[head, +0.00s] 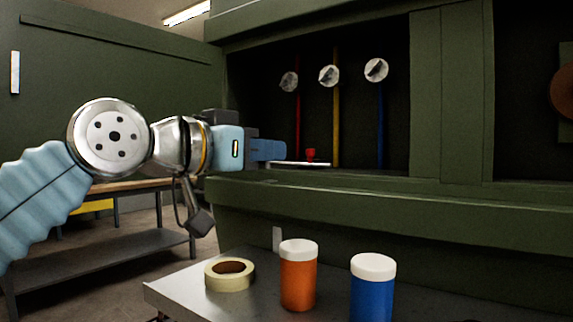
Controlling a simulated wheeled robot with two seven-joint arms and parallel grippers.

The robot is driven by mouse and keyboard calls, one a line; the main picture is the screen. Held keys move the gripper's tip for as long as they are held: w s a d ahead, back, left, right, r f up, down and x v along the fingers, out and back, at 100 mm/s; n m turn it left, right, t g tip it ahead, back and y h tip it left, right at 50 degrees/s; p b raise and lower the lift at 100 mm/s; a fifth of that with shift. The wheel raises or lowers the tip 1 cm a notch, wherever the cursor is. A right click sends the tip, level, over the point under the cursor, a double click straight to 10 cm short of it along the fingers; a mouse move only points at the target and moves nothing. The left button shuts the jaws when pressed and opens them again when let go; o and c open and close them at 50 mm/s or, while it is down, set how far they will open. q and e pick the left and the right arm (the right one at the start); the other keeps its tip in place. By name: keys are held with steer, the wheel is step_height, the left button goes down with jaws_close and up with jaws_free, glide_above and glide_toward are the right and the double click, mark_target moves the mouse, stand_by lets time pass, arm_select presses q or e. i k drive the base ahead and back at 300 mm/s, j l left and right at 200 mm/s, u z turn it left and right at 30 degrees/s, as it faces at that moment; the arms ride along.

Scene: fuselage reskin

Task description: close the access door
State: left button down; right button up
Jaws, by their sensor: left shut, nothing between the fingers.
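The access door (110,60) is a large dark green panel at the left, swung open from the left side of the dark bay in the green fuselage structure (451,95). A small white strip (15,72) is on the door near its far left edge. My left arm crosses in front of the door. My left gripper (280,150) is shut and empty at the bay's opening, just above its lower sill, pointing right. My right gripper is not in view.
Inside the bay are red, yellow and blue rods with round pale fittings (329,76). A thin white piece and a small red item (311,154) sit near the sill. A tape roll (230,274), orange jar (298,277) and blue jar (372,290) stand on a grey surface below. A bench is at left.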

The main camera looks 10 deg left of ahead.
mark_target(72, 56)
steer(key=k+j, duration=0.75)
steer(key=k, duration=0.1)
